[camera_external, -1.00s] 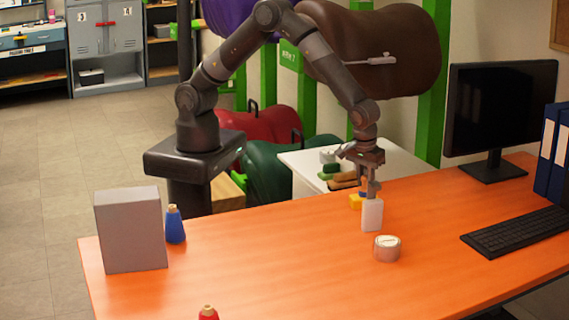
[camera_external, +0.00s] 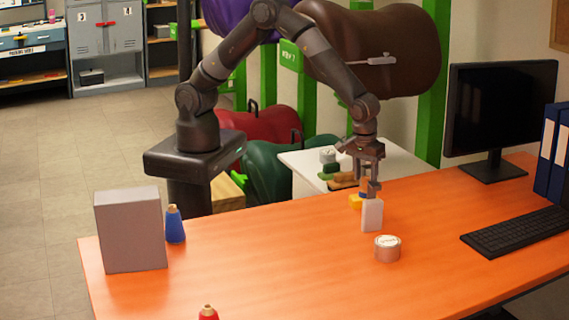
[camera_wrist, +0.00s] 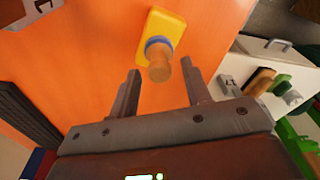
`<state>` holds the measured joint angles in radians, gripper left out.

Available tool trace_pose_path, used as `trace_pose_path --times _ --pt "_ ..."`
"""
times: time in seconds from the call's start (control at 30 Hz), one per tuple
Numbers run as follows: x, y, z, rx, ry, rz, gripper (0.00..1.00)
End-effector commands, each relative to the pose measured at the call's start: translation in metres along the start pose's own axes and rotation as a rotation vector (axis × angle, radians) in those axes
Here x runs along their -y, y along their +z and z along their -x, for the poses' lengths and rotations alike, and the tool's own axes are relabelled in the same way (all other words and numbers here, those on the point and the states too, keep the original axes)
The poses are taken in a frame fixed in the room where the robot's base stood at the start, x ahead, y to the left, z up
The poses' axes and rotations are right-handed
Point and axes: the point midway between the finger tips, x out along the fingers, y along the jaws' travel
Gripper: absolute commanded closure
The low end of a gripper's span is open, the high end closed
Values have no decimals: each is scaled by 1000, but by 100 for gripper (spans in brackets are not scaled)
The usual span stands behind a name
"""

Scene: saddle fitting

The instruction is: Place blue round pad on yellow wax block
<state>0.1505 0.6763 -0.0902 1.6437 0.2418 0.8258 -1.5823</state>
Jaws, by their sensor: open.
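The yellow wax block (camera_wrist: 174,25) lies on the orange table. The blue round pad (camera_wrist: 157,43), with a wooden knob on it, sits over the block's lower part in the wrist view and appears to rest on it. In the external view, the yellow block (camera_external: 355,202) and blue pad (camera_external: 363,188) are partly hidden by my gripper and a white box. My gripper (camera_wrist: 160,80) is open and empty; its fingers are apart on either side of the knob, not touching it. It also shows in the external view (camera_external: 374,188).
The white box (camera_external: 372,216) stands upright just in front of the block. A tape roll (camera_external: 387,249) is nearby. A grey box (camera_external: 131,230) and a blue bottle (camera_external: 175,224) stand at left. A keyboard (camera_external: 516,231) lies right. The table's middle is clear.

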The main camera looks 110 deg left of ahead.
Motion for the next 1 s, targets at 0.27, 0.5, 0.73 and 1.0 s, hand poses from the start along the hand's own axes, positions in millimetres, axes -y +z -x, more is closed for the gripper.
trace_pose_path --times 0.27,0.5,0.73,1.0 --pt "0 0 62 -1 4 0 56" --pt "0 0 96 0 2 -1 56" --pt "14 -6 125 -1 23 -48 56" --pt "84 -24 197 -19 110 -269 56"
